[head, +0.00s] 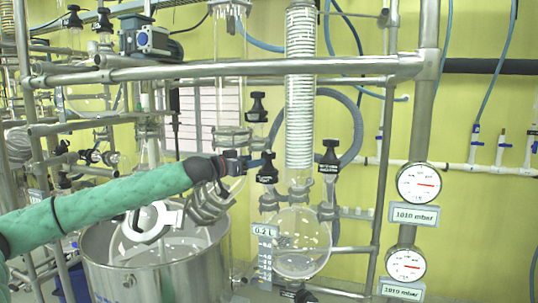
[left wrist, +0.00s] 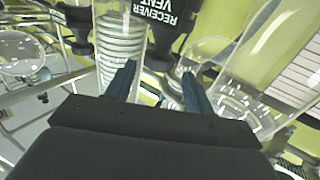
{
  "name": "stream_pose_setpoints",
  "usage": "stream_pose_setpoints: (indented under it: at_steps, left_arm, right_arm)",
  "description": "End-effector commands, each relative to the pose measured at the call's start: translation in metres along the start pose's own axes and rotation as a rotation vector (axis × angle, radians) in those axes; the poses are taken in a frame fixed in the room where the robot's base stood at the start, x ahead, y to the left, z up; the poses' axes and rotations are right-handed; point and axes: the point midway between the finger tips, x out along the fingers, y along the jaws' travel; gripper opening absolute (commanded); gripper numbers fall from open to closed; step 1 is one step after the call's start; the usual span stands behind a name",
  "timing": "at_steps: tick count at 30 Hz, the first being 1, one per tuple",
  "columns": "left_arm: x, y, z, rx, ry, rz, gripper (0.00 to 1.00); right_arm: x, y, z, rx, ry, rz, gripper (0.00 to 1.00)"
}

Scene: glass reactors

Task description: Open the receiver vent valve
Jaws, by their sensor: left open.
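The receiver vent valve shows in the left wrist view as a black handle with a label (left wrist: 160,14) reading "RECEIVER VENT", upside down in that picture. In the head view it appears to be the black-handled valve (head: 267,175) left of the coiled glass column, above the round receiver flask (head: 302,243). My left gripper (head: 262,162) is at this valve, its blue fingers pointing towards it. In the left wrist view the fingers (left wrist: 160,82) are apart, with the handle beyond and between their tips. I cannot tell whether they touch it. My right gripper is not in view.
Another black valve (head: 330,158) stands close on the right, and one (head: 257,107) above. The coiled glass column (head: 300,90) and steel pipes (head: 240,69) crowd the space. A steel vessel (head: 158,275) stands below my left arm. Two gauges (head: 419,183) (head: 405,264) hang at the right.

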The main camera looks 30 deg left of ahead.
Motion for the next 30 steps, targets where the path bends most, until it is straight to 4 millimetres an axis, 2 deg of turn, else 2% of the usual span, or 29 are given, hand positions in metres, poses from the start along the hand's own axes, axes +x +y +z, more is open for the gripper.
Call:
stream_pose_setpoints:
  at_steps: [7,18,30]
  left_arm:
    - [0.026,0.001,-0.005,-0.001,0.001,0.000,0.54]
    - [0.067,0.000,-0.003,0.001,0.001,-0.001,0.54]
    - [0.075,0.000,0.000,0.001,0.000,-0.001,0.54]
  right_arm:
    - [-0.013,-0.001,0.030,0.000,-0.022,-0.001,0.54]
    - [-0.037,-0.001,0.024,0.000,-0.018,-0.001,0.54]
    - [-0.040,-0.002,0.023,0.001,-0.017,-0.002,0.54]
